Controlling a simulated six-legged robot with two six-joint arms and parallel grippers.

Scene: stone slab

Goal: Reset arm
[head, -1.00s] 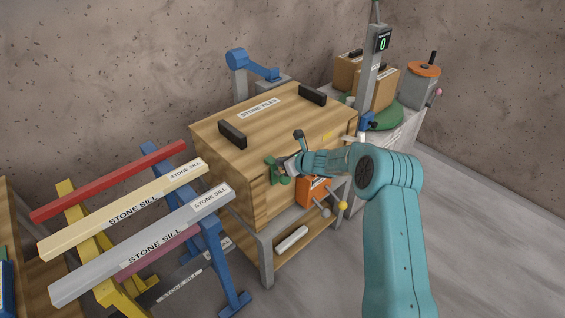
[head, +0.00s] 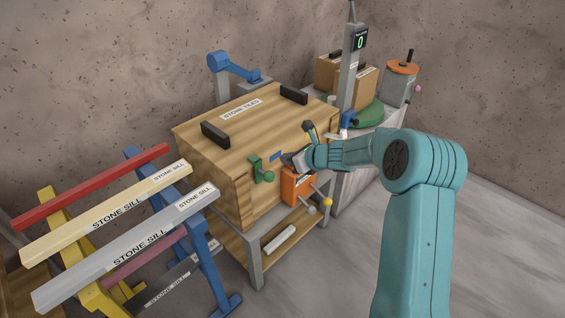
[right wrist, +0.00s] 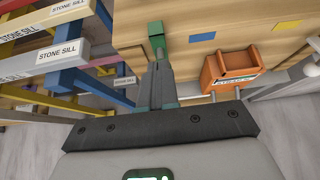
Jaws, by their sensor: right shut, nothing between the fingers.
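My right arm comes in from the right in the head view. Its gripper (head: 290,160) is in front of the wooden crate labelled STONE TILES (head: 215,165), just right of a green handle (head: 258,168) on the crate's front. In the right wrist view the gripper (right wrist: 158,66) is shut and empty, its fingers together, pointing toward the green handle (right wrist: 156,32). Whether the fingertips touch the handle cannot be told. My left gripper is in neither view.
An orange box (head: 296,187) with levers sits below the gripper. Stone sills (head: 125,245) lie on a rack (head: 205,255) at left. A post with a green 0 display (head: 361,38) stands behind. Floor at the lower right is clear.

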